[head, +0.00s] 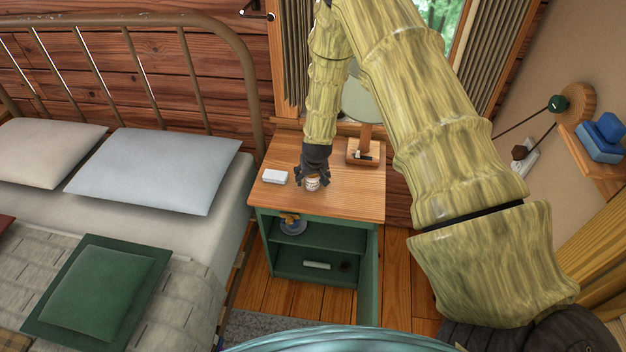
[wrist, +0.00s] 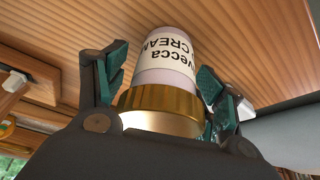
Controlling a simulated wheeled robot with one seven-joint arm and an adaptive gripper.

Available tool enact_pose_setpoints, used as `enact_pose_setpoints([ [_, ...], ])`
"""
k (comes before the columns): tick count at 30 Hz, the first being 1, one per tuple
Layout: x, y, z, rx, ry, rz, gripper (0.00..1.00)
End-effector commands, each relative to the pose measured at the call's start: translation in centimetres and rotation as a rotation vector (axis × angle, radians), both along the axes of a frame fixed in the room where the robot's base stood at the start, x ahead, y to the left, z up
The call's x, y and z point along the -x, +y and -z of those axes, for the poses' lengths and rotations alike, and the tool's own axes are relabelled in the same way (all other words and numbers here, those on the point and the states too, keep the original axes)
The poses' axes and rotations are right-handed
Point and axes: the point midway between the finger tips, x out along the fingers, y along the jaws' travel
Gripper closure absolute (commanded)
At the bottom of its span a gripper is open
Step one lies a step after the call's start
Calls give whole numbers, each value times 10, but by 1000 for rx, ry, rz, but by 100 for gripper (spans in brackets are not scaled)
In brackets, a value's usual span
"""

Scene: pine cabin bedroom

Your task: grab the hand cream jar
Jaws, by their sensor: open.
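The hand cream jar (wrist: 165,62) is pale pink-white with a printed label reading "CREAM" and a gold lid. It stands on the wooden top of the green nightstand (head: 350,203), and shows small in the head view (head: 312,184). My gripper (head: 312,178) is at the jar, reaching down from above. In the wrist view my gripper (wrist: 160,85) is open, with one green-padded finger on each side of the jar. The left finger shows a gap to the jar; the right finger is very close, and I cannot tell whether it touches.
A white box (head: 275,176) lies left of the jar. A lamp with a wooden base (head: 364,152) stands behind it to the right. The nightstand's open shelves hold a small dish (head: 292,228) and other items. The bed (head: 215,226) is close on the left.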

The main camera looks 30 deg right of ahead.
Motion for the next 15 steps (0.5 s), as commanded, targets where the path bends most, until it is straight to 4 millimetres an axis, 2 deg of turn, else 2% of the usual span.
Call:
enact_pose_setpoints([
  [2, 0, 0, 0, 0, 0, 0, 31],
  [11, 0, 0, 0, 0, 0, 0, 82],
  [15, 0, 0, 0, 0, 0, 0, 84],
])
